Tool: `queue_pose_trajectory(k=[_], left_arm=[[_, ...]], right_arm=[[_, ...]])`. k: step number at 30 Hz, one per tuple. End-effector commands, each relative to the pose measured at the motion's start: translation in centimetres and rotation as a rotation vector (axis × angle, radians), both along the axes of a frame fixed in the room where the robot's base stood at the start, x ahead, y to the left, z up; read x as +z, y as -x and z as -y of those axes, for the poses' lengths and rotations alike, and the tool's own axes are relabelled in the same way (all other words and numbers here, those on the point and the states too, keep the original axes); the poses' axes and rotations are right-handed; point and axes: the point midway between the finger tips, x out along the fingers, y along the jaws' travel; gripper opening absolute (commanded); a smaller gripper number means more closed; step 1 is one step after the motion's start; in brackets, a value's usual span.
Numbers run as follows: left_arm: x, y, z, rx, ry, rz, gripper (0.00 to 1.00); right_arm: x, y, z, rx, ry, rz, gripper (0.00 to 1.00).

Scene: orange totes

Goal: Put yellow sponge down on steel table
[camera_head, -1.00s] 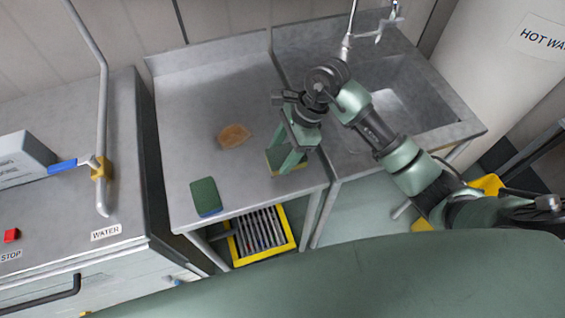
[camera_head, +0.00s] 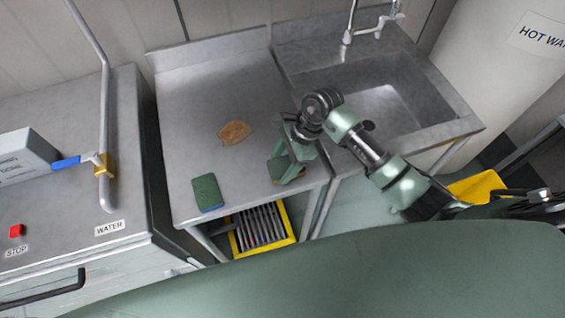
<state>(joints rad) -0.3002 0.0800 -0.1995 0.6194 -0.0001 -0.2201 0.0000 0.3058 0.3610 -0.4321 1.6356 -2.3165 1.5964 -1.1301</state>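The steel table (camera_head: 175,110) stands left of the sink. The yellow sponge (camera_head: 277,170), with a green top face, is at the table's front right. My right gripper (camera_head: 284,170) reaches down over this corner with its fingers on either side of the sponge and appears shut on it. The fingers partly hide the sponge. I cannot tell whether its underside touches the table. My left gripper is not in view.
A green and blue sponge (camera_head: 207,193) lies near the table's front left edge. A brown, flat item (camera_head: 235,132) lies mid-table. The sink (camera_head: 385,105) is at right, with a tap (camera_head: 348,35). A yellow crate (camera_head: 234,243) is below the table front.

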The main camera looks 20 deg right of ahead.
Motion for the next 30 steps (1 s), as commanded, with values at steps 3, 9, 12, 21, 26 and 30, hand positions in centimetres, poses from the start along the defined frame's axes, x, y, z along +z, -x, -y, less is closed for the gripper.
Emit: queue_pose_trajectory(k=[3,9,12,21,26,30], left_arm=[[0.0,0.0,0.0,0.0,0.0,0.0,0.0],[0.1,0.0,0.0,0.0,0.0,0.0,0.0],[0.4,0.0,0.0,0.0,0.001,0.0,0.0],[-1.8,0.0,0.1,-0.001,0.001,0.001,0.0],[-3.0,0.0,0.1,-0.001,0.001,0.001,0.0],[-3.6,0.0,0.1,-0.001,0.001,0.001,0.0]], right_arm=[[0.1,0.0,0.0,0.0,0.0,0.0,0.79],[0.1,0.0,0.0,0.0,0.0,0.0,0.79],[0.4,0.0,0.0,0.0,-0.001,0.0,0.79],[4.5,-0.3,2.1,0.001,0.005,0.008,0.79],[7.7,-0.3,3.4,-0.001,0.003,0.006,0.79],[9.8,-0.3,4.2,-0.001,0.002,0.004,0.79]])
